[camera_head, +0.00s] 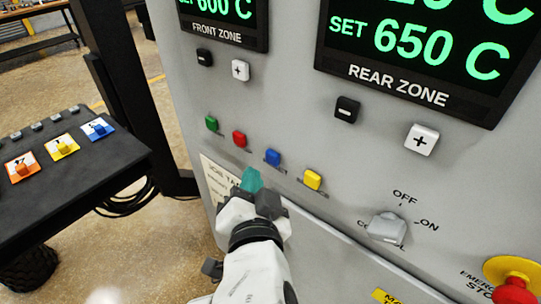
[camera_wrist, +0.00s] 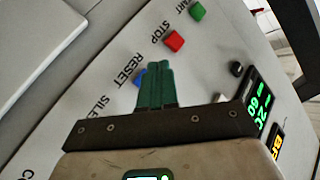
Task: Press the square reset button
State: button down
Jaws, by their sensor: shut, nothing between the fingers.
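The square reset button (camera_head: 273,157) is blue and sits on the grey panel between a red and a yellow button. In the wrist view the blue button (camera_wrist: 141,78) shows beside the word RESET, partly hidden behind my fingers. My gripper (camera_head: 251,176) is shut and empty, with teal fingers held together. In the head view its tips are just below and left of the blue button. In the wrist view my fingertips (camera_wrist: 158,66) overlap the button's right edge. I cannot tell whether they touch it or the panel.
Close by are the green button (camera_head: 211,123), red stop button (camera_head: 239,138) and yellow button (camera_head: 312,180). A rotary switch (camera_head: 387,229) and emergency stop (camera_head: 513,274) are to the right. A black console (camera_head: 75,175) stands at the left.

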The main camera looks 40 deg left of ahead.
jog(key=shift+w+d, duration=0.1)
jog(key=shift+w, duration=0.85)
jog(key=shift+w, duration=0.15)
dwell(1.3)
jog(key=shift+w, duration=0.25)
jog(key=shift+w, duration=0.45)
dwell(0.7)
dwell(0.4)
jog(key=shift+s, duration=0.9)
jog(key=shift+s, duration=0.1)
jog(key=shift+s+a, duration=0.2)
jog(key=shift+s, duration=2.2)
